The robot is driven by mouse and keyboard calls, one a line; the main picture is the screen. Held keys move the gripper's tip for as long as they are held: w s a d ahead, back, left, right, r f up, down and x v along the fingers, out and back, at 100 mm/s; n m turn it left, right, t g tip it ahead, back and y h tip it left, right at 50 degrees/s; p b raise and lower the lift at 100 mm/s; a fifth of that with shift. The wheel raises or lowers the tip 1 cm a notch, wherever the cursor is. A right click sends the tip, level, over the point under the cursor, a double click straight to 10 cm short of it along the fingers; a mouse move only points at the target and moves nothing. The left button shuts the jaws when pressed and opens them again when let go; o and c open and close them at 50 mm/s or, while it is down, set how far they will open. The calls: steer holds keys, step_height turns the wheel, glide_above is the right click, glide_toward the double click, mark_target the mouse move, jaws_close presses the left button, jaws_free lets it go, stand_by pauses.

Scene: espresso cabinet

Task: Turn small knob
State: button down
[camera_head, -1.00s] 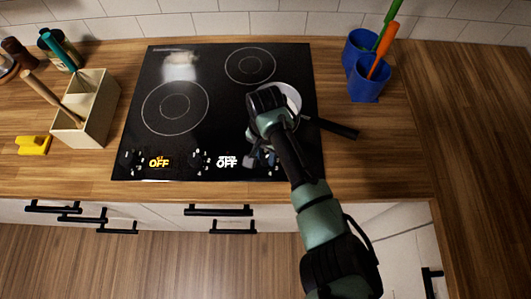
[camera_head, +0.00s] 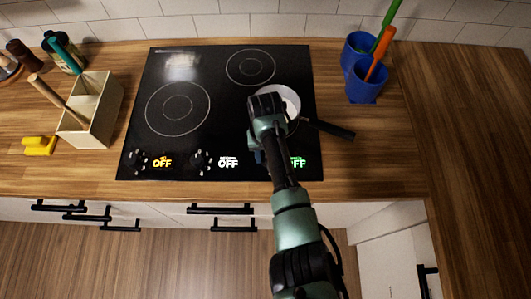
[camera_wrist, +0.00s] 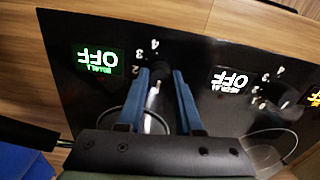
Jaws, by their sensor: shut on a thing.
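The small knob (camera_wrist: 153,92) is a dark dial at the cooktop's front right, beside the green OFF display (camera_wrist: 97,61). In the wrist view it lies between the two blue fingers of my gripper (camera_wrist: 160,76), which is shut on it. Part of the knob is hidden by the fingers. In the head view my gripper (camera_head: 262,158) points down at the front right of the black cooktop (camera_head: 235,120), and the arm hides the knob and part of the green display (camera_head: 298,162). The display reads OFF.
Two more knobs, middle (camera_head: 203,162) and left (camera_head: 138,161), stand beside white and orange OFF displays. A pan (camera_head: 291,99) with a dark handle sits just behind my gripper. Blue cups (camera_head: 365,85) stand at right, a wooden utensil box (camera_head: 92,125) at left.

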steer(key=shift+n, duration=0.6)
steer(key=c, duration=0.6)
jaws_free()
step_height(320, 180, up, 13)
steer(key=shift+b, duration=0.7)
